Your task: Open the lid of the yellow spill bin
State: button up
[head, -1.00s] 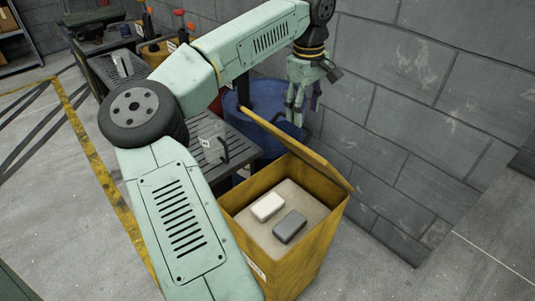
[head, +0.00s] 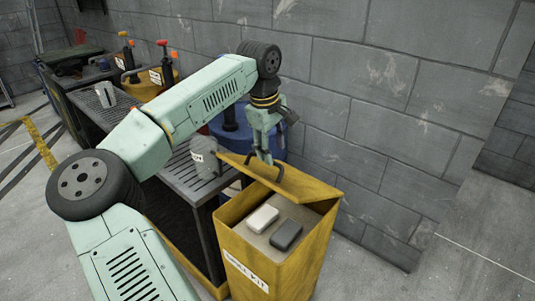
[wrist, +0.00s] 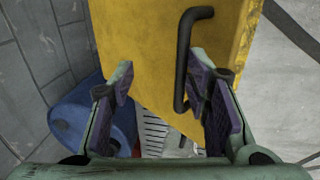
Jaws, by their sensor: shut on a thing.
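The yellow spill bin (head: 268,262) stands at lower middle in the head view. Its lid (head: 318,188) is raised at a slant, and the opening shows beneath it. A black bar handle (head: 270,172) is on the lid; it also shows in the wrist view (wrist: 182,60), by the right finger. I cannot tell the exact contact, handle or rim.
A white block (head: 262,219) and a grey block (head: 286,235) lie inside the bin. A blue drum (head: 232,138) stands behind, near the block wall (head: 380,130). A slatted bench (head: 190,180) is to the left. Floor at right is open.

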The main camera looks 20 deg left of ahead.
jog(key=shift+w+d+f, duration=0.1)
jog(key=shift+f, duration=0.05)
jog(key=shift+r+p, duration=0.3)
jog(key=w+d+r+p, duration=0.1)
jog(key=w+r+p, duration=0.3)
jog(key=r+p, duration=0.3)
jog(key=shift+w+d+r, duration=0.2)
jog(key=shift+r, duration=1.75)
